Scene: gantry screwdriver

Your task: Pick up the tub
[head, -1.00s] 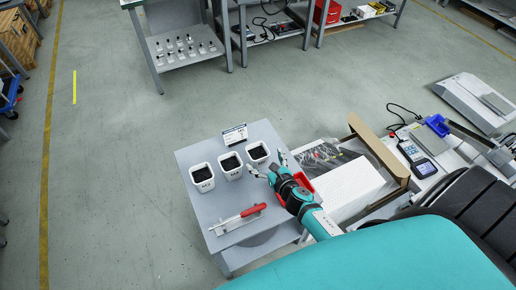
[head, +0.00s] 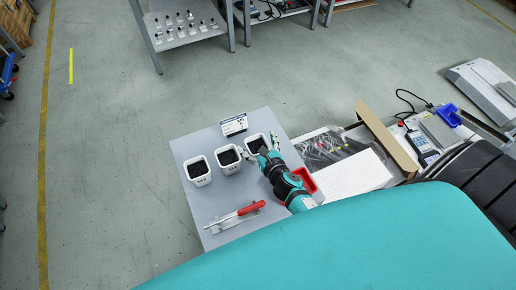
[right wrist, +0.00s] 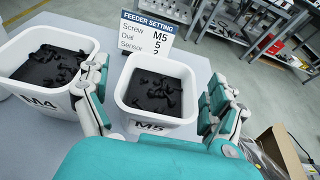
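Several white tubs with dark screws stand in a row on a grey table (head: 190,147). The M5 tub (right wrist: 155,124) is at the right end of the row, and it also shows in the head view (head: 248,139). My right gripper (head: 262,145) is open at this tub. In the right wrist view its fingers (right wrist: 165,100) stand on either side of the M5 tub, apart from each other. I cannot tell whether they touch its walls. The M4 tub (right wrist: 20,97) stands just left of it; it is the middle tub (head: 229,170) in the head view. My left gripper is not in view.
A feeder setting sign (right wrist: 148,32) reading M5 stands behind the tubs. The left tub (head: 199,180) and a red-handled screwdriver (head: 250,208) are on the same table. A red bin (head: 306,180) and an open cardboard box (head: 388,138) lie to the right.

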